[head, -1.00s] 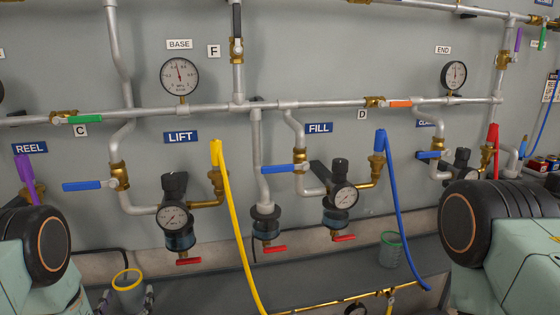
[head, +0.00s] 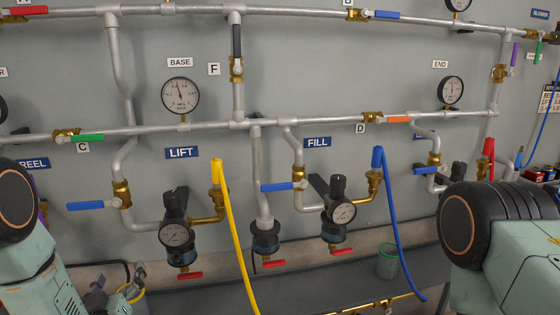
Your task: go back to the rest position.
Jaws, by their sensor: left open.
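My left gripper (head: 118,282) is at the bottom left of the head view. It is open, with nothing visible between its fingers. My left arm comes in from the left edge. Part of my right arm is at the lower right, but its gripper is out of view.
A grey wall carries pipes, valves and gauges, including the BASE gauge (head: 180,95) and END gauge (head: 451,91). A yellow hose (head: 232,225) and a blue hose (head: 396,220) hang down in front.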

